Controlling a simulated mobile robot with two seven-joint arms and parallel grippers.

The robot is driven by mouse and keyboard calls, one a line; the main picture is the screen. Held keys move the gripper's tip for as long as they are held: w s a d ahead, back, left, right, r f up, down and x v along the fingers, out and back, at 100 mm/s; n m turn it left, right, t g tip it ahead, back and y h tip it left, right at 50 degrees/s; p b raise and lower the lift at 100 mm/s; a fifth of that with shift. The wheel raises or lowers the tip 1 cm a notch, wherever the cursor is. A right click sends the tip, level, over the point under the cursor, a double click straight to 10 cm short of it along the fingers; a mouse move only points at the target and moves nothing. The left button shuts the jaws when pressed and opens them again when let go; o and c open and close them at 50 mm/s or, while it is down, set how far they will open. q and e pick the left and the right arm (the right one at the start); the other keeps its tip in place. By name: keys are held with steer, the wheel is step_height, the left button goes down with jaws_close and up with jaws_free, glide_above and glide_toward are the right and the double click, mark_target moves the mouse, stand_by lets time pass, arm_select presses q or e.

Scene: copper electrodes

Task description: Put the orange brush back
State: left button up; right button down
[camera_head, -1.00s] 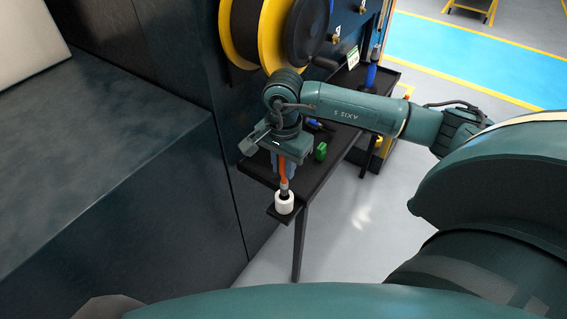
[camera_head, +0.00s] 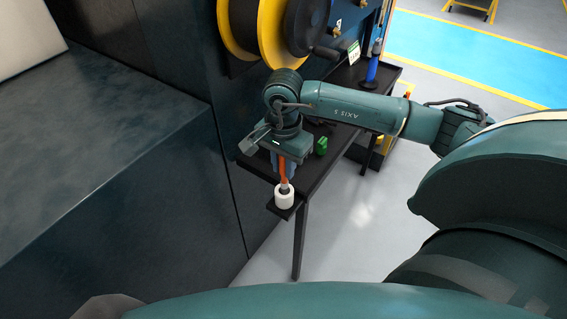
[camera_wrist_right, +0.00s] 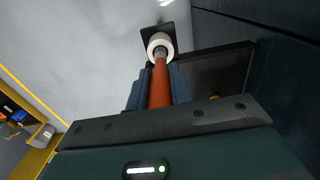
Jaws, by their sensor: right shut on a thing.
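The orange brush (camera_head: 283,172) points downward in my right gripper (camera_head: 284,168), which is shut on its handle. In the right wrist view the orange handle (camera_wrist_right: 160,86) runs between the two blue-grey fingers of the gripper (camera_wrist_right: 158,88). The white cup-like holder (camera_head: 284,198) sits on a small black bracket at the table's near corner; it also shows in the right wrist view (camera_wrist_right: 160,41). The brush's lower end is at the holder's opening and its tip is hidden inside. My left gripper is not in view.
The narrow black table (camera_head: 315,175) carries a green block (camera_head: 321,146) and a blue upright tool (camera_head: 372,72). A dark machine wall (camera_head: 120,190) stands close on the left. A yellow-rimmed reel (camera_head: 262,32) is behind my right wrist.

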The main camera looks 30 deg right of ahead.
mark_target(284, 175)
steer(key=shift+f+b, duration=0.35)
steer(key=shift+f, duration=0.25)
steer(key=shift+f+b, duration=1.35)
steer(key=shift+f, duration=0.05)
steer(key=c, duration=1.4)
jaws_free()
steer(key=shift+r, duration=0.1)
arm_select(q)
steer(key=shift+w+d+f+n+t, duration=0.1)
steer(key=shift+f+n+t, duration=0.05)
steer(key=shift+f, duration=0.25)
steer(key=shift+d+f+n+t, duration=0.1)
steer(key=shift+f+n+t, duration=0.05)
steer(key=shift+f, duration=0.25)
arm_select(e)
steer(key=o, duration=1)
steer(key=shift+r+p, duration=2.95)
steer(key=shift+r, duration=2.1)
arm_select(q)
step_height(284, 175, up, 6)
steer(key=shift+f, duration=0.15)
